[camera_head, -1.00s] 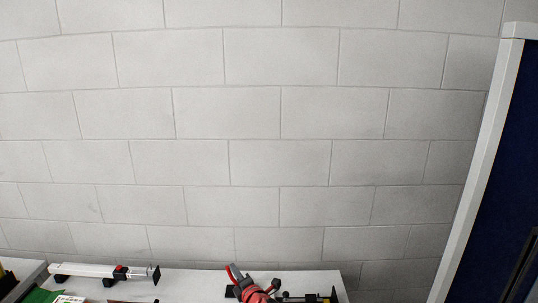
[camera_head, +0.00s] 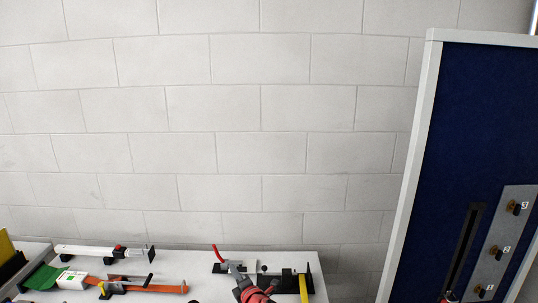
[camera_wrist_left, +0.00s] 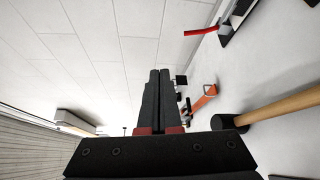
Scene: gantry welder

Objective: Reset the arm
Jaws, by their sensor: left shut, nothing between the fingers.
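My left gripper (camera_head: 231,264) shows at the bottom centre of the head view, red and black with grey fingers pointing up and to the left. It is in front of the white tabletop (camera_head: 202,263). In the left wrist view its two dark fingers (camera_wrist_left: 159,78) lie together, shut, with nothing between them. A red-handled tool (camera_wrist_left: 206,31) lies beyond the fingertips at the upper right.
A white bar-like tool (camera_head: 92,250) and an orange tool (camera_head: 155,288) lie on the tabletop at left. A wooden-handled tool (camera_wrist_left: 275,108) is close on the right in the wrist view. A blue board (camera_head: 455,140) with a pale frame stands at right. A block wall (camera_head: 215,110) rises behind.

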